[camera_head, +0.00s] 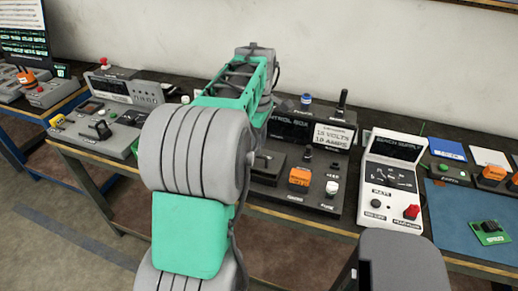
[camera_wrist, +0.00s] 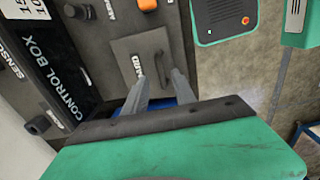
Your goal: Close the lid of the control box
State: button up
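The dark grey control box (camera_head: 328,192) stands on the bench in the middle of the head view, partly hidden behind my arm. Its name panel also shows in the wrist view (camera_wrist: 52,68). The lid (camera_wrist: 138,60) is a grey square plate marked LID, with a dark handle-like part. In the wrist view it lies just beyond my fingertips, and a blue surface shows under and beside my fingers. I cannot tell how far the lid is tilted. My gripper (camera_wrist: 157,78) is open, its two fingers apart at the lid's near edge; contact is unclear. The head view hides my fingers behind my arm.
A white-faced box (camera_head: 392,180) with a red knob stands right of the control box. A grey device (camera_head: 105,115) stands to the left. A blue mat (camera_head: 465,215) with a green circuit board (camera_head: 488,232) lies at the far right. The wall is behind.

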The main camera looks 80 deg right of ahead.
notch_tip(320, 180, down, 3)
jog(key=shift+f, duration=0.15)
jog(key=shift+c, duration=0.2)
grip_shut()
dwell(1.2)
